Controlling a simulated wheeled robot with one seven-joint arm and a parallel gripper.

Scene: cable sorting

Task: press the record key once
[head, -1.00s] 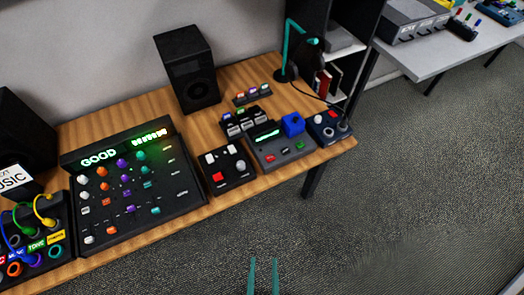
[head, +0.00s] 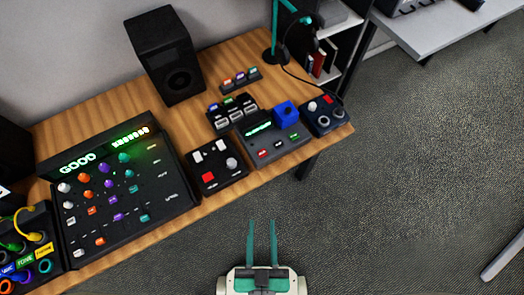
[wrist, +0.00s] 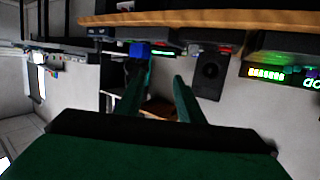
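A grey device with a lit green display (head: 258,128) and a blue block on top stands near the table's right end. Its front row holds a small red key (head: 263,154), a pale key and a green key (head: 292,138); their lettering is too small to read. I cannot read which key is marked record. My gripper (head: 262,224) is over the floor in front of the table, its two teal fingers apart and empty. The wrist view also shows the open fingers (wrist: 158,95).
A large mixer panel (head: 115,190) reading GOOD fills the table's left part, beside a cable patch box (head: 30,240). A speaker (head: 165,58), a teal lamp (head: 274,30) and a small knob box (head: 323,115) stand nearby. The floor before the table is clear.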

